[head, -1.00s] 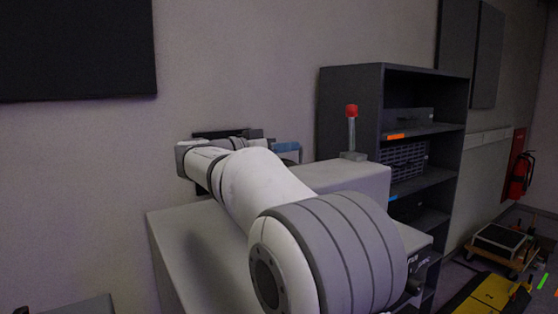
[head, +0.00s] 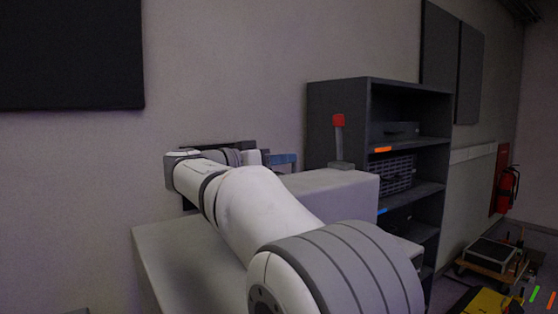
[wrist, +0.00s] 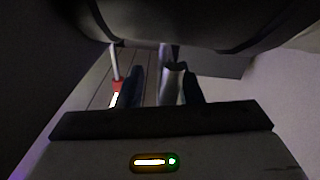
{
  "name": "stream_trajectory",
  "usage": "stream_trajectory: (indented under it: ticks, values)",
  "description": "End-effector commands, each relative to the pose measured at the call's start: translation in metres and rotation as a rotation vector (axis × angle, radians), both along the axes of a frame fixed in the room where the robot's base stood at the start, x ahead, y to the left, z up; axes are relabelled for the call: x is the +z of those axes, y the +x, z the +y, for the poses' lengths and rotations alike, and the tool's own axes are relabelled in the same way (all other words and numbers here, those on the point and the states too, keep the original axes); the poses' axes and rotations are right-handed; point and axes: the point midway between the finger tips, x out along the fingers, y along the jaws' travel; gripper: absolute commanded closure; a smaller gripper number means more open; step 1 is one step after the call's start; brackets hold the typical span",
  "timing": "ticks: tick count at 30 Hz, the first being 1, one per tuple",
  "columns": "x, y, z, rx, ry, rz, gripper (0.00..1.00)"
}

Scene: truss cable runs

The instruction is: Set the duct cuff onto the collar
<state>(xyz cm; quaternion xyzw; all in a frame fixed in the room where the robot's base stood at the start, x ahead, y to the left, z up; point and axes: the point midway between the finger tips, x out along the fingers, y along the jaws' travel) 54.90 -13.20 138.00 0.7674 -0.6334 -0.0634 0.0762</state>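My gripper (head: 283,160) is at the far end of my arm, above the back of a pale grey box-shaped unit; my own links hide most of it in the head view. In the wrist view my gripper (wrist: 165,88) shows two dark fingers set apart. A pale, narrow shape (wrist: 168,88) shows in the gap between them, with some gap left beside it. It is too dark to tell what it is or whether it touches a finger. I cannot make out the duct cuff or the collar for certain in either view.
A red-topped post (head: 338,135) stands on the pale unit (head: 345,190), right of my gripper; its red part (wrist: 117,85) shows beside the left finger. A dark shelf (head: 340,100) stands behind. A fire extinguisher (head: 507,190) and low trolley (head: 490,255) are at right.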

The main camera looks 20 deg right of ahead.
Motion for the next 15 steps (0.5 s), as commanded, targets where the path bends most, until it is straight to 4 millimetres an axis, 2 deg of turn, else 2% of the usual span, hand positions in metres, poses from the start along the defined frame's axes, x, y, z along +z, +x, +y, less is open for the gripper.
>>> stream_trajectory:
  ticks: [5,8,15]
  values:
    - [0.0,0.0,0.004,0.002,0.0,-0.001,0.67]
    - [-0.001,-0.002,0.016,0.004,0.0,-0.001,0.67]
    - [-0.002,-0.009,0.057,0.004,0.0,-0.001,0.67]
